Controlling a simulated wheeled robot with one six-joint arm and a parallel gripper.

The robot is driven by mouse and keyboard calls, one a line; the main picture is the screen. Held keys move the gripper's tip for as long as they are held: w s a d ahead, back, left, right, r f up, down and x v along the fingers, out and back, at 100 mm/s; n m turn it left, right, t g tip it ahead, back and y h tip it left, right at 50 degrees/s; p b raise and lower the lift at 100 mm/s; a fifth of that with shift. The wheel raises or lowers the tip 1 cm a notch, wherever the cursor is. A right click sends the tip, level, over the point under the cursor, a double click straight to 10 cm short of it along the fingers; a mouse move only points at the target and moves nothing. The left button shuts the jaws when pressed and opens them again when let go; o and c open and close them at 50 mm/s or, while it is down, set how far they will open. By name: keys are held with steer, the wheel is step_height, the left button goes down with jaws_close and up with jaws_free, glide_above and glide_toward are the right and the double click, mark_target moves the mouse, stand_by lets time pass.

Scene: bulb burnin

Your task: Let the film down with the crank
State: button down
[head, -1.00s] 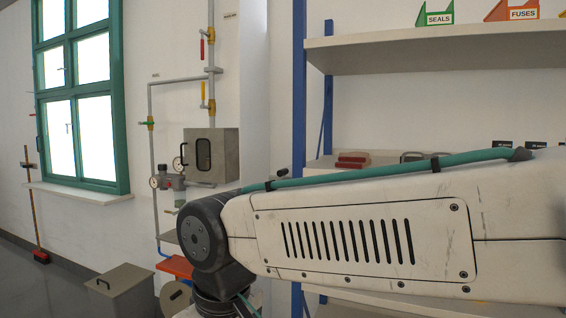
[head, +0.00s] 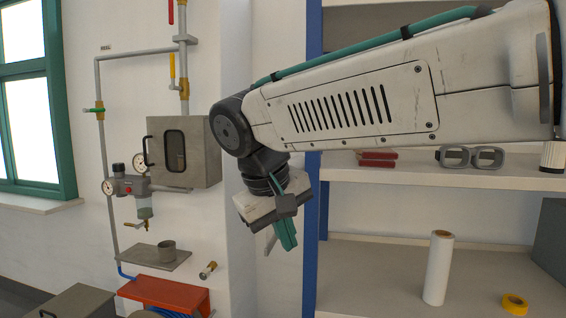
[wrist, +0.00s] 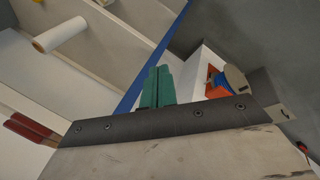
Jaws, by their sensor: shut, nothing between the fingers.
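My gripper (head: 284,243) hangs below my arm in front of the wall edge and the blue shelf post, pointing down. Its green fingers are shut together with nothing between them; they also show in the wrist view (wrist: 157,90). I see no crank that I can make out in either view. No hanging film can be made out either. A white upright roll (head: 438,268) stands on the lower shelf, right of my gripper and apart from it; it also shows in the wrist view (wrist: 60,36). I cannot tell whether it is film.
A grey wall box (head: 190,150), a gauge unit (head: 130,186) and a small ledge with a cup (head: 167,249) are on the wall at left. A red bracket (head: 160,291) sits below. The shelves hold goggles (head: 470,157), red-handled tools (head: 377,158) and yellow tape (head: 514,303).

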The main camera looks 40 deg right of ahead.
steer(key=w+r+m+h, duration=0.5)
steer(key=w+r+h, duration=0.2)
steer(key=w+r, duration=1)
steer(key=s+f+x, duration=0.1)
steer(key=s+x, duration=0.1)
steer(key=x, duration=1.1)
steer(key=shift+a, duration=0.3)
